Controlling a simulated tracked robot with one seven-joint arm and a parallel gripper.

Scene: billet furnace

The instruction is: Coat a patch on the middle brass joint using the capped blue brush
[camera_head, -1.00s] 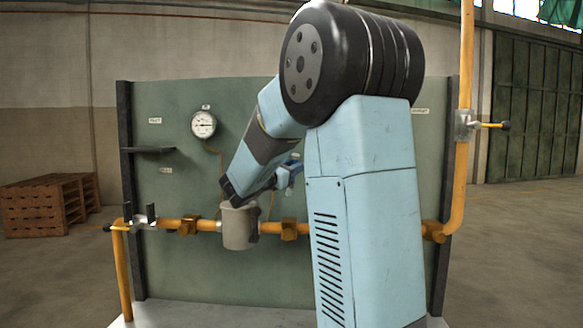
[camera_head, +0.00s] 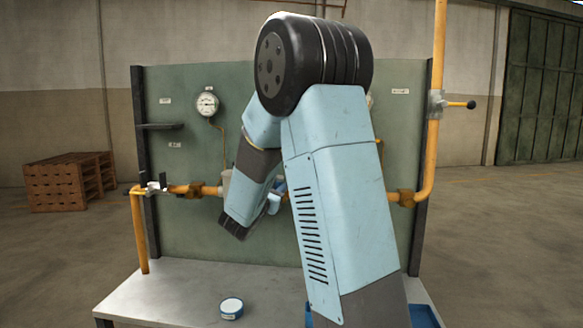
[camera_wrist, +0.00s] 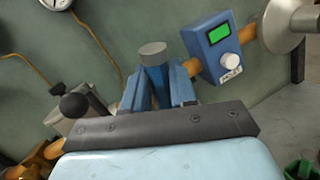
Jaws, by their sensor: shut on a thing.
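In the wrist view, my gripper (camera_wrist: 158,84) has its blue fingers closed around a blue piece with a round grey end, which looks like the capped blue brush (camera_wrist: 153,50). In the head view my arm hides most of the gripper and the brush. The orange pipe (camera_head: 172,189) runs across the green panel. A left brass joint (camera_head: 196,189) and a right brass joint (camera_head: 406,198) show on it. The middle brass joint is hidden behind my arm. I cannot tell whether the brush touches the pipe.
A round tin (camera_head: 231,308) with a pale top stands on the bench (camera_head: 165,290). A blue tray (camera_head: 424,315) is partly visible at right. In the wrist view, a blue box with a green screen (camera_wrist: 218,42) is close right of the brush; a black knob (camera_wrist: 73,106) is left.

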